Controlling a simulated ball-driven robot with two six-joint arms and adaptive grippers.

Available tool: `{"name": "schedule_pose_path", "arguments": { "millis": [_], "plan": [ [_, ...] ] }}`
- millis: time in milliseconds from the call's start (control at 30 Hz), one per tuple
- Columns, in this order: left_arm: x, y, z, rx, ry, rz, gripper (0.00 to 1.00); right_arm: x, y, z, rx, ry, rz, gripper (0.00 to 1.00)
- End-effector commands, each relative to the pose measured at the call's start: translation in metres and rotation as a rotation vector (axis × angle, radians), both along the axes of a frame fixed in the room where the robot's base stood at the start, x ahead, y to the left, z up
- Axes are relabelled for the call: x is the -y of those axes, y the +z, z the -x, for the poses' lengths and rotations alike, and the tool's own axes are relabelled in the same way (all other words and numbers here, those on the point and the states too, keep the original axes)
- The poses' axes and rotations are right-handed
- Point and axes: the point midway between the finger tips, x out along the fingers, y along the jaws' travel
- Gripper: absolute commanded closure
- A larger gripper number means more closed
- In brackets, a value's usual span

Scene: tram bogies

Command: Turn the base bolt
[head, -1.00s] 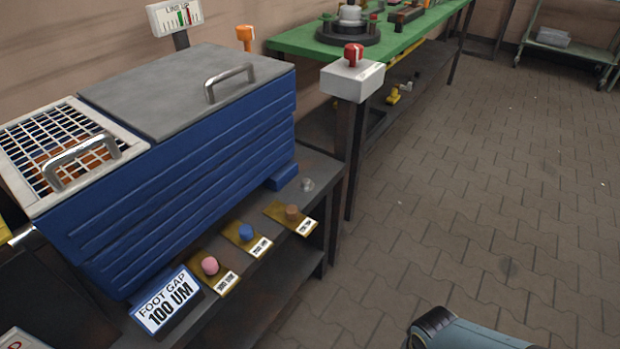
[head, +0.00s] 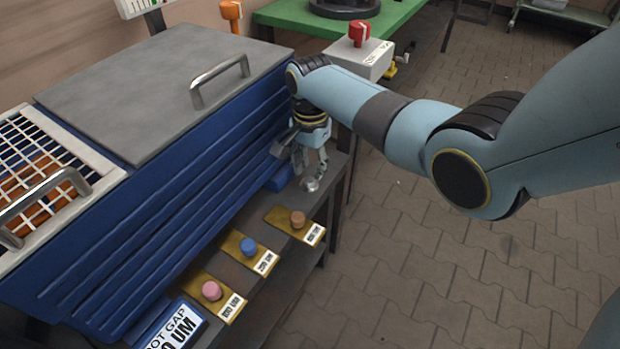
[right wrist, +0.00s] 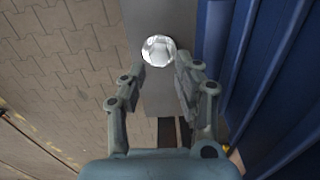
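The base bolt (head: 310,184) is a small silvery bolt head on the dark bench ledge, near the right corner of the blue ribbed cabinet (head: 190,190). In the right wrist view the bolt (right wrist: 158,50) looks bright and faceted. It lies just beyond the fingertips, in line with the gap between them. My right gripper (head: 309,172) points down above the bolt with its fingers apart and nothing between them. In the right wrist view the open gripper (right wrist: 158,75) is clear of the bolt, though the exact height is hard to tell. My left gripper is out of view.
Pink (head: 211,290), blue (head: 248,246) and brown (head: 297,219) knobs sit on brass plates along the ledge. A white box with a red knob (head: 359,34) stands behind my right arm. The cabinet wall is close beside the gripper. The paved floor (head: 450,270) is clear.

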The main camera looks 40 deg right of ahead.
Motion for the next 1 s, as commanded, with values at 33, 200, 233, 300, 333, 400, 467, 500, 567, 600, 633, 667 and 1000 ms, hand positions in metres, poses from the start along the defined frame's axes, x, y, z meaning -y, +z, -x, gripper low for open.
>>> {"name": "schedule_pose_path", "arguments": {
  "millis": [33,200,233,300,333,400,467,500,567,600,633,667,1000],
  "plan": [
    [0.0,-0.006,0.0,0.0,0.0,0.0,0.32,0.0,-0.011,0.001,-0.004,0.0,-0.001,0.68],
    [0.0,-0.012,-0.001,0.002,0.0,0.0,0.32,0.0,-0.028,0.0,0.0,0.001,0.0,0.68],
    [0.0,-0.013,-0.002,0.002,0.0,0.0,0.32,0.0,-0.03,0.0,0.0,0.001,0.0,0.68],
    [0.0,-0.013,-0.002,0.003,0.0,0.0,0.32,0.0,-0.031,0.0,0.0,0.001,0.0,0.68],
    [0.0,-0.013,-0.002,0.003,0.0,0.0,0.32,0.0,-0.032,0.0,0.0,0.001,0.0,0.68],
    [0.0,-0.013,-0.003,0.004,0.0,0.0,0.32,0.0,-0.032,0.0,0.001,0.001,0.0,0.68],
    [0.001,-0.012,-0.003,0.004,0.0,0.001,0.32,0.0,-0.031,0.0,0.001,0.001,0.0,0.68],
    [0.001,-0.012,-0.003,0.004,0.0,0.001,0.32,0.0,-0.031,0.0,0.001,0.001,0.0,0.68],
    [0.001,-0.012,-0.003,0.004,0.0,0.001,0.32,0.0,-0.031,0.0,0.001,0.001,0.0,0.7],
    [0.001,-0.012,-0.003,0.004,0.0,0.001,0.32,0.0,-0.031,0.0,0.001,0.001,0.0,0.75],
    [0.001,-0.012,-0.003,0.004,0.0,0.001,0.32,0.0,-0.031,0.0,0.0,0.001,0.0,0.79],
    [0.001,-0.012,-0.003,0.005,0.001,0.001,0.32,0.0,-0.031,0.0,0.0,0.001,0.0,0.83],
    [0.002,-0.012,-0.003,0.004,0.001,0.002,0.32,0.0,-0.031,0.0,0.0,0.004,0.0,1.0]
  ]
}}
